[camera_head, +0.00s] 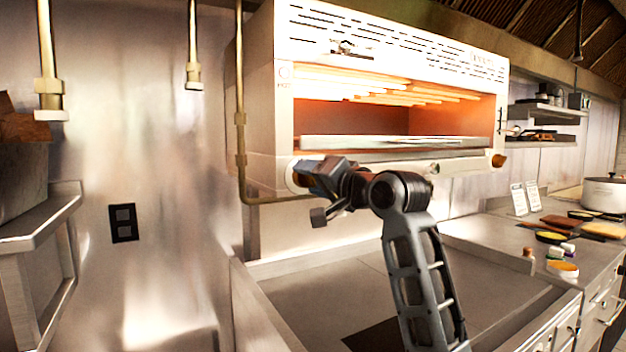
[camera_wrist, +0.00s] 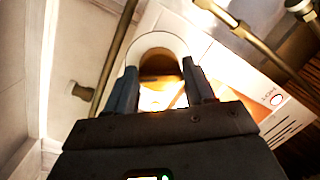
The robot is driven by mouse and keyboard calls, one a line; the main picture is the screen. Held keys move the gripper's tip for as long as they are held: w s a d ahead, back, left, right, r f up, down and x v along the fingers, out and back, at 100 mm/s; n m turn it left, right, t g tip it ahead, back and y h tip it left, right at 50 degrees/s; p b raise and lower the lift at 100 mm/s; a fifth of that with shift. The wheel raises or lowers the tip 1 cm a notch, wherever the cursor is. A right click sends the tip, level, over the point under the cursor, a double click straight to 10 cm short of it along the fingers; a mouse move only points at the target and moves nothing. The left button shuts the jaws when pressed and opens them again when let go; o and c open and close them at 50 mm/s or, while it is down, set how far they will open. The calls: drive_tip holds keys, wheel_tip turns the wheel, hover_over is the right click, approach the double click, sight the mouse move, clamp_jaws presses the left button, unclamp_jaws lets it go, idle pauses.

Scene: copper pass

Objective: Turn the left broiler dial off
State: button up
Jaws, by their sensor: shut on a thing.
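The broiler (camera_head: 262,115) is a white wall-mounted unit with glowing heating bars in its open front. Its left dial sits at the lower left corner of the front. In the head view my gripper (camera_head: 314,172) covers most of that dial, and only part of its pale round surround (camera_head: 294,181) shows. In the wrist view the left dial (camera_wrist: 160,66) is copper-brown with a pale ring around it. My gripper (camera_wrist: 162,84) is shut on it, one finger on each side. The dial's pointing direction cannot be read clearly.
A copper-brown right dial (camera_head: 498,160) is on the broiler's lower right corner. A brass pipe (camera_head: 240,100) runs down the broiler's left side. A steel counter (camera_head: 345,282) lies below. A white pot (camera_head: 604,193) and small bowls stand farther right.

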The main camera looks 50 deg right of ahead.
drive_tip(key=shift+d+f, duration=0.1)
drive_tip(key=c, duration=0.3)
drive_tip(key=shift+n, duration=0.3)
drive_tip(key=n+g+p, duration=0.1)
drive_tip(key=n, duration=0.4)
drive_tip(key=shift+n, duration=0.4)
drive_tip(key=n, duration=0.3)
drive_tip(key=shift+g+h+p, duration=0.3)
drive_tip(key=shift+a+r+n+h+b, duration=0.15)
drive_tip(key=shift+n+h+b, duration=0.35)
drive_tip(key=shift+n, duration=2.4)
drive_tip(key=shift+r+n+h+b, duration=0.1)
drive_tip(key=shift+n+h+b, duration=0.45)
drive_tip(key=shift+n, duration=2.35)
drive_tip(key=shift+a+r+n+h+b, duration=0.15)
drive_tip(key=shift+n+h, duration=0.6)
drive_tip(key=shift+n, duration=2.15)
